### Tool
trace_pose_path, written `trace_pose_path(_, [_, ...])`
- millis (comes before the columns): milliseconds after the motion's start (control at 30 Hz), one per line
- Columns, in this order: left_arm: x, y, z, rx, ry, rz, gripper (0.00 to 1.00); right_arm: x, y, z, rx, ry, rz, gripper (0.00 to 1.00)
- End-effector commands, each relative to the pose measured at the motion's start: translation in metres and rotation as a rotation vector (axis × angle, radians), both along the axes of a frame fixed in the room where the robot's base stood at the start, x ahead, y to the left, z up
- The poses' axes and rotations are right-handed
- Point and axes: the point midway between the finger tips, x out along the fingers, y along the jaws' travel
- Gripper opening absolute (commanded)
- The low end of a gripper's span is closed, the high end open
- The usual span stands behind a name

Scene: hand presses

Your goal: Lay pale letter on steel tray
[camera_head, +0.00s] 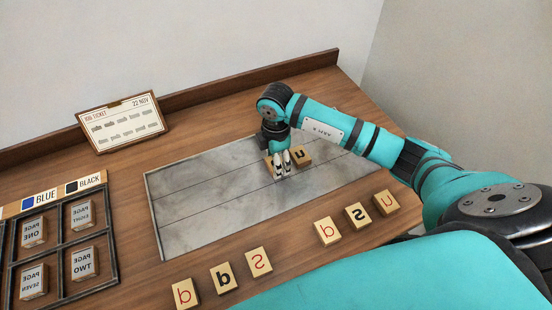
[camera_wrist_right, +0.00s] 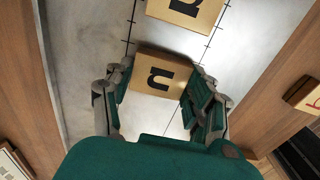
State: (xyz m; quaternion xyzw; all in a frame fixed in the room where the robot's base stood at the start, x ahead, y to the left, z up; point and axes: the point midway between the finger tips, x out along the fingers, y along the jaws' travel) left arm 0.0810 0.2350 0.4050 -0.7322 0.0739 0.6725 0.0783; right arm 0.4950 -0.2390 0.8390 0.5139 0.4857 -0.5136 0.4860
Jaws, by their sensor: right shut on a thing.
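The steel tray (camera_head: 185,208) is a wide grey plate with thin ruled lines, flat on the wooden desk. My right gripper (camera_head: 281,168) is over its right half, pointing down. Whether the held block touches the tray I cannot tell. My left gripper is not in view.
Pale letter blocks, red (camera_head: 258,262) and black (camera_head: 223,277), lie along the desk's front. A dark compartment case (camera_head: 60,254) with page blocks stands at left. A job ticket (camera_head: 122,122) leans at the back. The tray's left half is clear.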

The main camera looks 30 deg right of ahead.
Motion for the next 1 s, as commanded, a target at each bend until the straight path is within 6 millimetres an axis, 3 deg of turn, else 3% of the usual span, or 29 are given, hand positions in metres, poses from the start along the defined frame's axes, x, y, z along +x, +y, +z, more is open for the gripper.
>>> trace_pose_path(167, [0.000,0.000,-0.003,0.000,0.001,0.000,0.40,0.000,0.000,-0.003,0.000,0.000,-0.001,0.26])
trace_pose_path(200, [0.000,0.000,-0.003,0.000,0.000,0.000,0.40,0.000,0.000,-0.004,0.000,0.000,-0.001,0.57])
trace_pose_path(367, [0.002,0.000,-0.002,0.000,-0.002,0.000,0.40,0.000,0.000,-0.003,-0.001,0.000,-0.001,0.78])
trace_pose_path(767, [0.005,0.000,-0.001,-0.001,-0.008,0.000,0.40,0.001,0.000,0.006,-0.001,-0.003,0.000,0.79])
trace_pose_path(1000, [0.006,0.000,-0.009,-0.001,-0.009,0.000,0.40,0.001,0.000,0.050,0.000,-0.007,0.001,0.79])
